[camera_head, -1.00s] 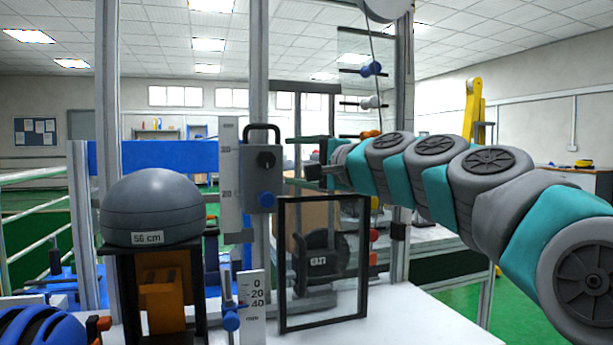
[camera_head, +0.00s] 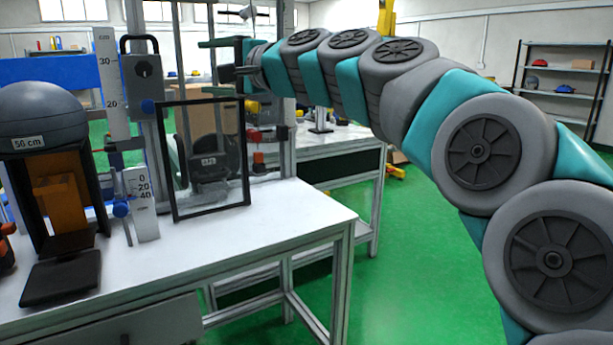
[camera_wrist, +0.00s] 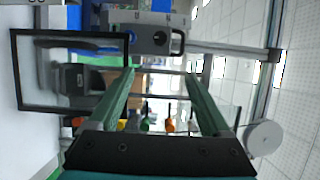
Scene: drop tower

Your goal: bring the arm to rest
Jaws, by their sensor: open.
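My arm reaches in from the right side of the head view, a chain of grey and teal links extended over the bench. My gripper (camera_head: 224,59) is at its left end, above and behind the framed clear panel (camera_head: 247,150). In the wrist view my gripper (camera_wrist: 159,77) shows two green fingers spread wide apart with nothing between them. It is open and empty, in the air, and no contact with anything shows.
A grey box with a black handle (camera_head: 145,75) is mounted on the tower left of my gripper. A grey domed headform (camera_head: 45,115) marked 56 cm stands at the left of the white bench (camera_head: 270,230). Green floor (camera_head: 410,270) lies open at right.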

